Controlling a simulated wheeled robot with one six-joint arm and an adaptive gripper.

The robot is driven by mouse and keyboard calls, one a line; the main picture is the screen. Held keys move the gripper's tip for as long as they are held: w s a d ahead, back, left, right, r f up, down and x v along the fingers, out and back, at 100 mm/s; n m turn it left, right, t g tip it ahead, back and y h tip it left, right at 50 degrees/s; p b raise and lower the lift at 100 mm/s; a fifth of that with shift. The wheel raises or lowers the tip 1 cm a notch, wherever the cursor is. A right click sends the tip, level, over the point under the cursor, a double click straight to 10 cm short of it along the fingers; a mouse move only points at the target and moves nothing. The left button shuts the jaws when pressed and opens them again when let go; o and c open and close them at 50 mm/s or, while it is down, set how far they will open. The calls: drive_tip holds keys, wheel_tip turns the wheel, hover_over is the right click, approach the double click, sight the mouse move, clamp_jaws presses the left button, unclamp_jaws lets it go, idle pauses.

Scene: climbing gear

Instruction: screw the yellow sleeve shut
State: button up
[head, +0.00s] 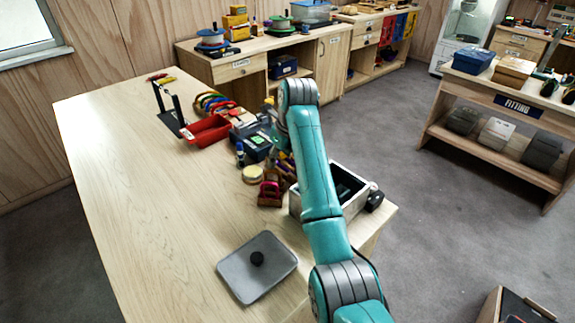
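I cannot make out the yellow sleeve for sure in the head view. My teal arm reaches over the right part of the long wooden table (130,190). The arm's far end bends down beside a dark blue box with a green-lit top (257,144). My gripper's fingers are hidden behind the arm or too small to tell, so I cannot see whether they hold anything. A row of coloured curved pieces (213,102), perhaps carabiners, lies beyond a red tray (207,131).
A grey metal box (345,183) stands partly behind my arm at the table's right edge. A grey lid with a black knob (240,275) lies in front. A black stand (172,110) rises at the back. The table's left half is clear.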

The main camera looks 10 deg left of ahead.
drive_tip(key=shift+f, duration=0.5)
drive_tip(key=shift+w+d, duration=0.45)
drive_tip(key=shift+w, duration=0.1)
drive_tip(key=shift+r, duration=0.1)
drive_tip(key=shift+r, duration=1.35)
